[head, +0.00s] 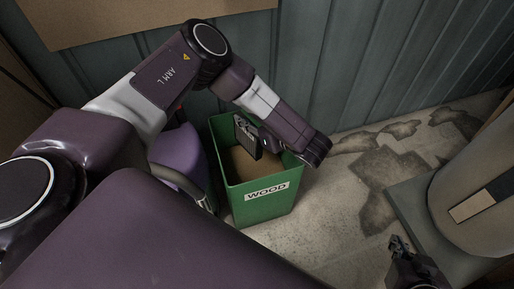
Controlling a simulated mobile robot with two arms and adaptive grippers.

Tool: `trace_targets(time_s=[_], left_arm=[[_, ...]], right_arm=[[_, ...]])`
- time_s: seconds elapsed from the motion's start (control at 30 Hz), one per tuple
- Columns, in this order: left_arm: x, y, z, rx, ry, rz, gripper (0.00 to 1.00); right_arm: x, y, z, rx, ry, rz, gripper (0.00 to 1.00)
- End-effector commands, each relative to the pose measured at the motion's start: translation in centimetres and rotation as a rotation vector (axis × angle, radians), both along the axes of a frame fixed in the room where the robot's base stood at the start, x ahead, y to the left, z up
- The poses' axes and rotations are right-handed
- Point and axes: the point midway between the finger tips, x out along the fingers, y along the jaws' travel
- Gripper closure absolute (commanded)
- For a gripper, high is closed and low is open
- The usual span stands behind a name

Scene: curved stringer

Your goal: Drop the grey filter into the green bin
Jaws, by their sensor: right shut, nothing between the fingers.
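The green bin (263,204), labelled WOOD, stands upright on the floor in the middle of the head view. My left arm reaches over it from the left, with its wrist above the bin's right rim. My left gripper (262,141) is mostly hidden by the wrist and points left over the bin's opening. A dark grey slab with a ridged face, which looks like the grey filter (245,137), is at its fingers, upright at the bin's opening. The finger contact is hard to see. My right gripper (400,244) is at the bottom right, shut and empty, away from the bin.
A purple container (178,157) stands close to the bin's left side, partly behind my arm. A corrugated grey wall (350,60) runs behind. A pale rounded object (480,190) on a grey base is at the right. Stained floor (345,190) right of the bin is clear.

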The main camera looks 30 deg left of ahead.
Motion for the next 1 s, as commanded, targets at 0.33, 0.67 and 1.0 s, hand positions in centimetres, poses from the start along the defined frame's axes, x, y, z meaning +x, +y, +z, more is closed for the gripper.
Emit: trace_targets(time_s=[0.33,0.67,1.0], left_arm=[[0.0,0.0,0.0,-0.001,0.001,0.0,0.6],[-1.0,-3.7,1.5,-0.002,0.0,-0.008,0.6],[-3.0,-9.3,4.0,0.0,-0.001,-0.005,0.6]], right_arm=[[0.0,0.0,0.0,0.0,0.001,0.0,1.0],[0.0,0.0,0.0,0.0,0.001,0.0,1.0],[0.0,0.0,0.0,0.0,0.001,0.0,1.0]])
